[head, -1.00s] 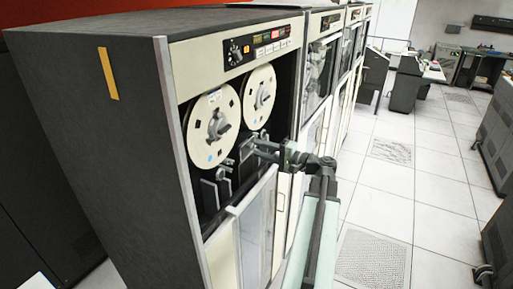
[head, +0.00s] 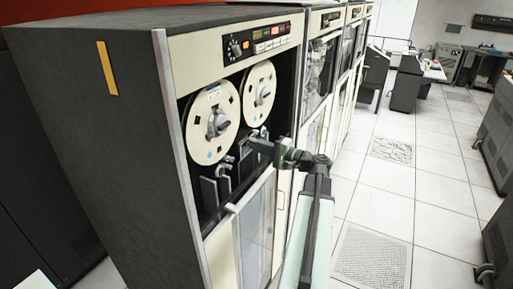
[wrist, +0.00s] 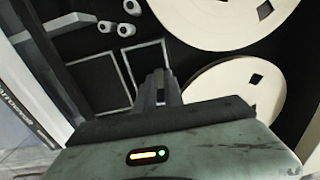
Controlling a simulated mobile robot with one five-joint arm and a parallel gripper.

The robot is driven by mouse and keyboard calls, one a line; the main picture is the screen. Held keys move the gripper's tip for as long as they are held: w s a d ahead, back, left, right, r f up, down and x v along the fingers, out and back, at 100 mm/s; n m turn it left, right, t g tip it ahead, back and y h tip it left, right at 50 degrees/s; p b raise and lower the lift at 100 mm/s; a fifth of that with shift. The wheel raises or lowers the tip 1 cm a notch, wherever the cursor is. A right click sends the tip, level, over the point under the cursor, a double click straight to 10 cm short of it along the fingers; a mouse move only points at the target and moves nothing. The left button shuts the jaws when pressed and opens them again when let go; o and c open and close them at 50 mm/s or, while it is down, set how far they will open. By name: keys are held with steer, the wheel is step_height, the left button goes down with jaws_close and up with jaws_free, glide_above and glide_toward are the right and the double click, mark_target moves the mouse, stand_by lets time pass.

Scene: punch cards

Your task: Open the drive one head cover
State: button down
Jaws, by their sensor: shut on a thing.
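The first tape drive (head: 183,60) stands nearest, with two cream reels, the left reel (head: 212,123) and the right reel (head: 259,94), in its dark recess. My gripper (head: 262,147) reaches in from the right, just below the right reel. It is shut on a small dark piece at the head area, which looks like the head cover; its outline is mostly hidden by my fingers. In the wrist view the fingers (wrist: 160,85) are close together in front of the dark panel, with a reel (wrist: 235,85) to their right.
The drive's glass window (head: 256,220) stands below the recess. Grey posts (head: 215,183) are left of my gripper. A control panel (head: 258,42) is above the reels. More drives (head: 322,70) stand behind; the aisle floor (head: 385,190) to the right is clear.

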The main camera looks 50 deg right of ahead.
steer(key=f+t+b, duration=0.1)
steer(key=t+b, duration=0.1)
steer(key=b, duration=0.3)
steer(key=s+f+t+y+b, duration=0.1)
steer(key=t+b, duration=0.1)
steer(key=b, duration=0.3)
steer(key=f+t+b, duration=0.1)
steer(key=t+b, duration=0.1)
steer(key=b, duration=0.4)
steer(key=shift+s+d+f+t+y, duration=0.2)
steer(key=shift+s+f+t+y, duration=0.05)
steer(key=shift+s+t+y, duration=0.15)
steer(key=shift+r, duration=0.15)
